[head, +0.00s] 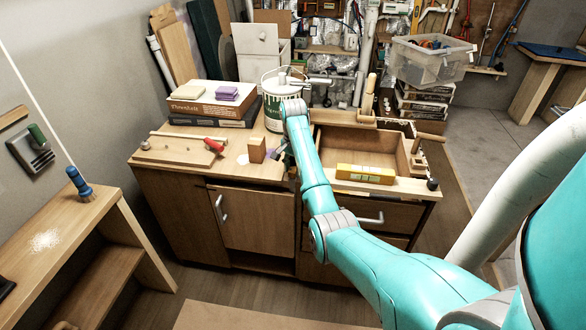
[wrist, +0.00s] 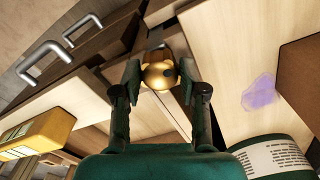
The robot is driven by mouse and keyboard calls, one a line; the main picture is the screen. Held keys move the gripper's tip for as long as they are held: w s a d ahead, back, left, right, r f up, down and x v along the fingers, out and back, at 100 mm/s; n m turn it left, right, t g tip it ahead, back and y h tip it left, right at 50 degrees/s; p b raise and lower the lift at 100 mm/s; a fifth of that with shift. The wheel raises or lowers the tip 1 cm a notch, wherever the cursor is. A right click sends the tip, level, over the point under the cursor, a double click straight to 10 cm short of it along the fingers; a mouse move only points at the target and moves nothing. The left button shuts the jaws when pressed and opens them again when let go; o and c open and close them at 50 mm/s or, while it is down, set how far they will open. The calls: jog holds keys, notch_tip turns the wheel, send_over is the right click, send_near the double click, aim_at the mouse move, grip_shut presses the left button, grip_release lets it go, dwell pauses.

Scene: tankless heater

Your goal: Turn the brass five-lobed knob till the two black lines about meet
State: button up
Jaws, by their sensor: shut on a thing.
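The brass knob (wrist: 159,74) shows in the wrist view as a rounded golden shape between my fingertips. My gripper (wrist: 158,84) has one dark pad on either side of it and is shut on it. A small dark spot shows on the knob's right part. I cannot make out its lobes or either black line. In the head view my gripper (head: 288,164) is low at the cabinet top's front edge, left of the open drawer, and the knob is hidden there.
A wooden block (head: 257,149) stands just left of my gripper. A paint can (head: 271,112) stands behind it. The open drawer (head: 345,150) is to the right, with a yellow level (head: 365,174) on its front. Metal handles (wrist: 42,62) show in the wrist view.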

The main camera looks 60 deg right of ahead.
jog(key=n, duration=0.3)
jog(key=shift+s+f+n, duration=0.1)
jog(key=shift+n, duration=0.3)
jog(key=n, duration=0.7)
jog(key=shift+s+f, duration=0.1)
jog(key=shift+n, duration=1.9)
jog(key=o, duration=1.1)
jog(key=shift+o, duration=0.2)
